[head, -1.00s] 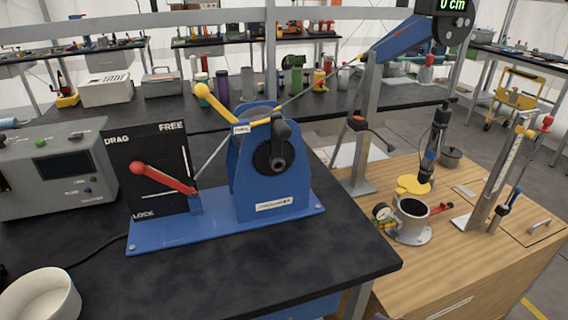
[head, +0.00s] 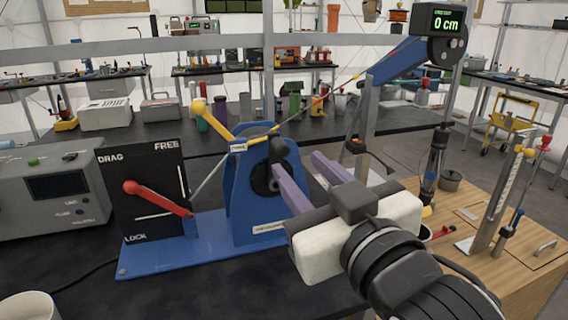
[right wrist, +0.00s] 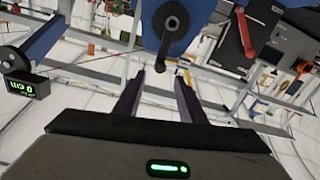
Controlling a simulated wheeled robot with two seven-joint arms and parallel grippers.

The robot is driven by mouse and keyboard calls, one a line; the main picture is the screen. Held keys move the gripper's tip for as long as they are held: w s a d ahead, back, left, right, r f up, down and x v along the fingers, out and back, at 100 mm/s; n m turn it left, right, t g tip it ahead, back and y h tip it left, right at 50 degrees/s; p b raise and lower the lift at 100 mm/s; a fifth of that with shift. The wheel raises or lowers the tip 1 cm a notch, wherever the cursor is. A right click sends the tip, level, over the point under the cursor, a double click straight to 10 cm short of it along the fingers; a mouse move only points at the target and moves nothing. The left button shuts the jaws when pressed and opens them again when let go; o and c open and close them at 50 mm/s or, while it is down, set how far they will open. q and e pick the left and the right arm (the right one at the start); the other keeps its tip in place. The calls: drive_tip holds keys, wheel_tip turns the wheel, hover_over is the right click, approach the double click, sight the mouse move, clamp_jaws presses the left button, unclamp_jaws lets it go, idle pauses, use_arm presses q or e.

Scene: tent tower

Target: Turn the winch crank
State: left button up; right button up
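The blue winch (head: 243,205) stands on a blue base plate. Its black crank (head: 278,150) has a dark grip pointing up in the head view, and it also shows in the right wrist view (right wrist: 164,48). My right gripper (head: 300,167) is open and empty. Its purple fingers point at the crank side of the winch; in the right wrist view the crank's end appears just beyond and between the fingertips (right wrist: 160,75). I cannot tell whether they touch. My left gripper is not in view.
A black DRAG/FREE/LOCK panel (head: 133,172) with a red lever (head: 155,198) stands left of the winch. A yellow-knobbed lever (head: 206,117) rises behind it. A display (head: 446,22) reads 0 cm. A wooden cabinet (head: 520,265) stands at right.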

sight(284, 151)
drive_tip(key=p+x, duration=0.1)
drive_tip(key=x, duration=0.6)
drive_tip(key=shift+w+a+f, duration=0.1)
drive_tip(key=shift+w, duration=0.3)
drive_tip(key=shift+c, duration=0.2)
clamp_jaws()
